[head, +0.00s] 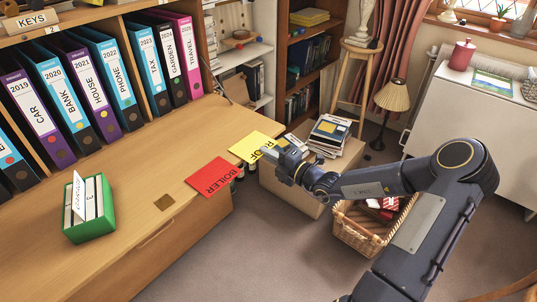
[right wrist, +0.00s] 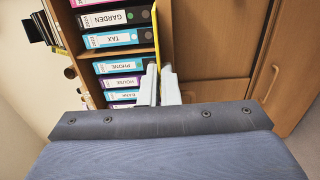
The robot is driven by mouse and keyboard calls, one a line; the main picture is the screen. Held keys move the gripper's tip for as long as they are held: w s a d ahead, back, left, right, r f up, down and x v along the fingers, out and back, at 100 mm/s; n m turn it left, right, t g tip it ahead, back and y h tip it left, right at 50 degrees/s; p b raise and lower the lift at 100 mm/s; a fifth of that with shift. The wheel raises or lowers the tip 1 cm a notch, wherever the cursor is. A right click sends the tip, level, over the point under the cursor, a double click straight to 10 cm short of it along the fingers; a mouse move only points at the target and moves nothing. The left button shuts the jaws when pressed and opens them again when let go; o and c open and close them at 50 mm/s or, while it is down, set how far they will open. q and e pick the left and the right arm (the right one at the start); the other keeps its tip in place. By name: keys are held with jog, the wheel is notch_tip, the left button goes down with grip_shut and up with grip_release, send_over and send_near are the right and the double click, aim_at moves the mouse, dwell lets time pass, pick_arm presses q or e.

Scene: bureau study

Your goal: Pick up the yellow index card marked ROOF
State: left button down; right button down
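The yellow index card (head: 252,146) is at the right edge of the desk, partly sticking out past it. Its lettering is partly covered by my right gripper (head: 270,153), with an R and an F showing. In the right wrist view the yellow card (right wrist: 156,35) shows edge-on as a thin strip running between the two pale fingers (right wrist: 160,84). The fingers are close together, one on each face of the card, and look shut on it. I cannot tell whether the card still touches the desk. My left gripper is not in view.
A red card marked BOILER (head: 212,177) lies beside the yellow one, also over the desk edge. A green card box (head: 90,222) stands on the desk (head: 140,190). Binders (head: 105,75) line the back. A cardboard box (head: 290,185) and wicker basket (head: 358,232) are on the floor.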

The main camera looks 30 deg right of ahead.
dwell(0.4)
jog(key=p+v, duration=0.4)
jog(key=v, duration=0.2)
dwell(0.8)
